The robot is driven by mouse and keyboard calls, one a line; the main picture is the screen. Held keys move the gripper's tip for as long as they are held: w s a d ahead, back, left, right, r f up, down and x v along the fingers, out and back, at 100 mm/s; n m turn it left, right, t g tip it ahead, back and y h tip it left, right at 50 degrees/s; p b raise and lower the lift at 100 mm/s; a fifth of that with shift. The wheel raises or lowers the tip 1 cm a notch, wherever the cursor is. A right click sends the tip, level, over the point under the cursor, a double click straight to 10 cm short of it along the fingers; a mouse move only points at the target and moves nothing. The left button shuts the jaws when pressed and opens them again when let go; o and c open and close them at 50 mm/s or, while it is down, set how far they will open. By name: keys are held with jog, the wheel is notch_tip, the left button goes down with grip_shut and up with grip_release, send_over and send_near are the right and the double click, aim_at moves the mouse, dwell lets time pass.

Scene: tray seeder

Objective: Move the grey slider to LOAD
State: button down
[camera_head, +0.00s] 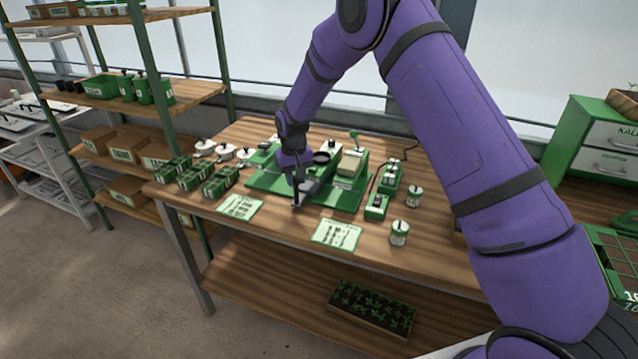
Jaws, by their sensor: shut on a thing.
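The tray seeder is a green machine (348,201) on the wooden table, with a dark round part, a pale block and a lever with a green knob (353,134). My gripper (297,203) points down at the front left of the machine, at its front edge. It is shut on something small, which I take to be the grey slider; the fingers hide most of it. A grey flat part (308,188) shows just right of the fingers. The LOAD mark cannot be read at this size.
Two printed sheets, left (240,207) and right (336,235), lie at the front of the table (280,229). Green boxes (219,183) stand at left. Small green devices (376,207) and white tins (399,233) stand at right. A seedling tray (371,309) is on the lower shelf.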

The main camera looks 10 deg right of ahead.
jog(key=w+a, duration=0.4)
jog(key=a, duration=0.1)
jog(key=shift+a, duration=0.4)
jog(key=shift+w, duration=0.1)
jog(key=c, duration=0.9)
grip_release()
notch_tip(320, 180, up, 11)
